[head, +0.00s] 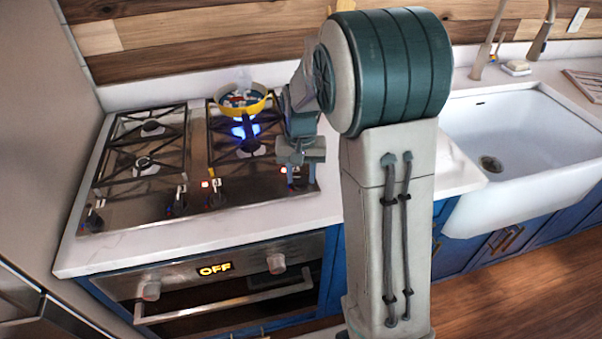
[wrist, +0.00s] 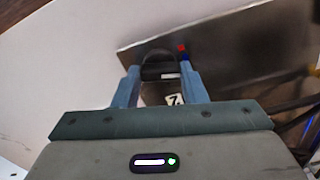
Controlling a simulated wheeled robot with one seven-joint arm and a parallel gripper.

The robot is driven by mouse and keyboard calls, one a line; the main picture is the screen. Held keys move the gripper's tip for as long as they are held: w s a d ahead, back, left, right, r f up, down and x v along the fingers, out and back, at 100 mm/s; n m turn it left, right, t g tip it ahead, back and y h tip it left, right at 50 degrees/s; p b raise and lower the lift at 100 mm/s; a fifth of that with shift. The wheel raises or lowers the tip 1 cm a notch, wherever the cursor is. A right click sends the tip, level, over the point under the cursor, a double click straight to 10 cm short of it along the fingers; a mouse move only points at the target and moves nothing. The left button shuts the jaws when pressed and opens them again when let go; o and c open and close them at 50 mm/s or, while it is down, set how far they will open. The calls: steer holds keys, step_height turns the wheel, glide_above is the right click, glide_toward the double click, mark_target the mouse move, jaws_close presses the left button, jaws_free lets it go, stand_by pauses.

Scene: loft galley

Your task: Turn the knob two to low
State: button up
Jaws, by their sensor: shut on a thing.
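My gripper (wrist: 159,70) is shut on a dark stove knob (wrist: 159,58), with one blue-grey finger on each side of it. A white label (wrist: 174,99) beside this knob looks like a "2". A red mark and a blue mark show by the right fingertip. In the head view my gripper (head: 299,170) is over the front right corner of the cooktop, and mostly hides the knob there. The knob's exact setting cannot be read.
The oven display (head: 214,269) below reads OFF. A white sink (head: 530,150) lies to the right. White counter (head: 140,245) borders the cooktop.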

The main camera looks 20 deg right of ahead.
mark_target(301, 177)
steer(key=m, duration=0.4)
steer(key=shift+m, duration=1.8)
steer(key=o, duration=1)
steer(key=shift+r, duration=0.1)
step_height(301, 177, up, 14)
